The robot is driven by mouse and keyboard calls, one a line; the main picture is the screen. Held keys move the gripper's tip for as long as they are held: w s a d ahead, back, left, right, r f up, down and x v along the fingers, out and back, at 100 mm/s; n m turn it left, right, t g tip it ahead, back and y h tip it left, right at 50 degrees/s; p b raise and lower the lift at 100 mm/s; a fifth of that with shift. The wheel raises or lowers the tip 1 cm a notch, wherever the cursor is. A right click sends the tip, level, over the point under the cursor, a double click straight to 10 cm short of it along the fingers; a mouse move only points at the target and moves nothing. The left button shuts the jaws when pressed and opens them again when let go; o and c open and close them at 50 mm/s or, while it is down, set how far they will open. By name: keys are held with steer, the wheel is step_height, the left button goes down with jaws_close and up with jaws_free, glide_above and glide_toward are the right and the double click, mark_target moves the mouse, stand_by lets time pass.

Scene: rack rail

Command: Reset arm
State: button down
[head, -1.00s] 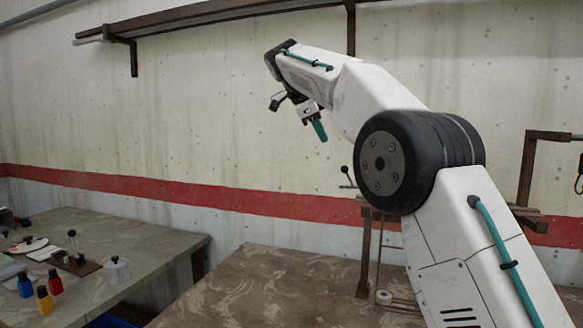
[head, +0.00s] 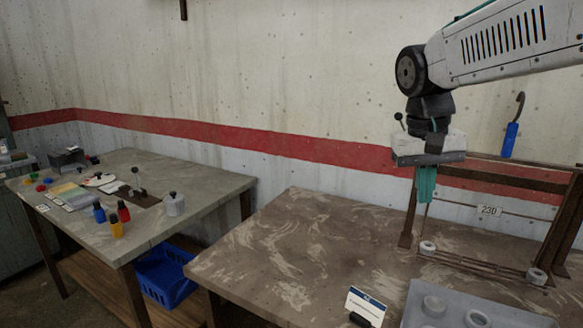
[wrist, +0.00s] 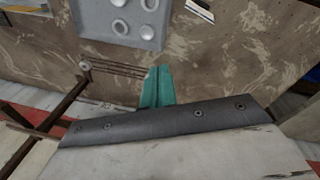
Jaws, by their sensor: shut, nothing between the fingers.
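My gripper (head: 427,184) has teal fingers that point down, shut together with nothing between them. In the head view it hangs over the back part of the right table (head: 270,245), in front of the left end of a rusty rack (head: 545,182). In the wrist view the teal fingers (wrist: 157,87) also show together, over the tabletop. My arm reaches in from the upper right, its forearm sloping down to the left.
A blue-handled hook (head: 511,137) hangs above the rack, near a "230" tag (head: 489,211). The left table holds bottles; a blue crate (head: 165,277) sits below.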

steer(key=s+d+f+y, duration=0.1)
steer(key=s+f, duration=0.3)
steer(key=s, duration=0.7)
steer(key=s+d+f+n+t, duration=0.1)
steer(key=s+f, duration=0.4)
steer(key=s, duration=0.7)
steer(key=shift+d+f+y, duration=0.15)
steer(key=shift+d+y, duration=0.1)
steer(key=shift+y, duration=0.15)
